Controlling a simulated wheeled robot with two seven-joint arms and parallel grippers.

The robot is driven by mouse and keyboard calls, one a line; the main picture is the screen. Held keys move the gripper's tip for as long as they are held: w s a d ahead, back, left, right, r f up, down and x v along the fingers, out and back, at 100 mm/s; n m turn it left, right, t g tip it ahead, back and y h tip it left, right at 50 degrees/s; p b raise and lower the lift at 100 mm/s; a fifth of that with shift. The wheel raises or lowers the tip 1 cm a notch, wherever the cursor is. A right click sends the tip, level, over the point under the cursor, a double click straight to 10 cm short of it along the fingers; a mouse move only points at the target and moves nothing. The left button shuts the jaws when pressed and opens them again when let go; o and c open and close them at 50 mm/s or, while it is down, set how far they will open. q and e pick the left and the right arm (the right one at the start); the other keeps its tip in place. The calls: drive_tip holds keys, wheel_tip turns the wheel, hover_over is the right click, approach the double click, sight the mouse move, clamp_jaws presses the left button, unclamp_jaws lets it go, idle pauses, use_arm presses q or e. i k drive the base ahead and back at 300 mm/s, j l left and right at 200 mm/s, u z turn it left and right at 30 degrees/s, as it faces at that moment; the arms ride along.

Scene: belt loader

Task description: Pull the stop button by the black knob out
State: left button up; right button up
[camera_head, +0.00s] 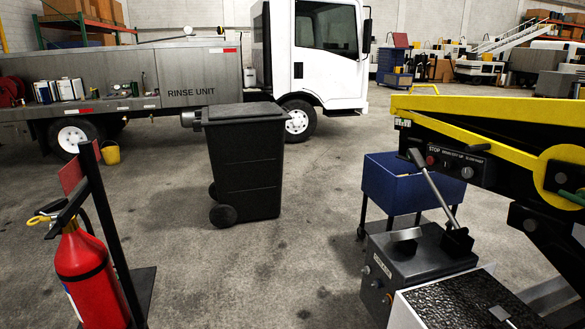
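The red stop button (431,160) sits on a dark panel at the right, under a white STOP label on the belt loader (480,135). It is small, and I cannot tell whether it is pushed in or out. A black knob (416,157) tops a grey lever just left of the button and seems close to it in the picture. The lever (437,192) slants down to a dark grey control box (415,255). Neither of my grippers shows in this view.
A blue cart (395,190) stands behind the lever. A black wheeled bin (245,165) stands mid-floor, with a red fire extinguisher (88,275) on a stand at the left front. The rinse truck (200,75) is behind. Floor between bin and control box is clear.

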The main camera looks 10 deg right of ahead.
sight(430, 161)
drive_tip(key=i+z, duration=0.15)
drive_tip(key=i, duration=0.5)
drive_tip(key=i+j+z, duration=0.15)
drive_tip(key=i, duration=0.55)
drive_tip(key=i+j+z, duration=0.15)
drive_tip(key=i, duration=0.5)
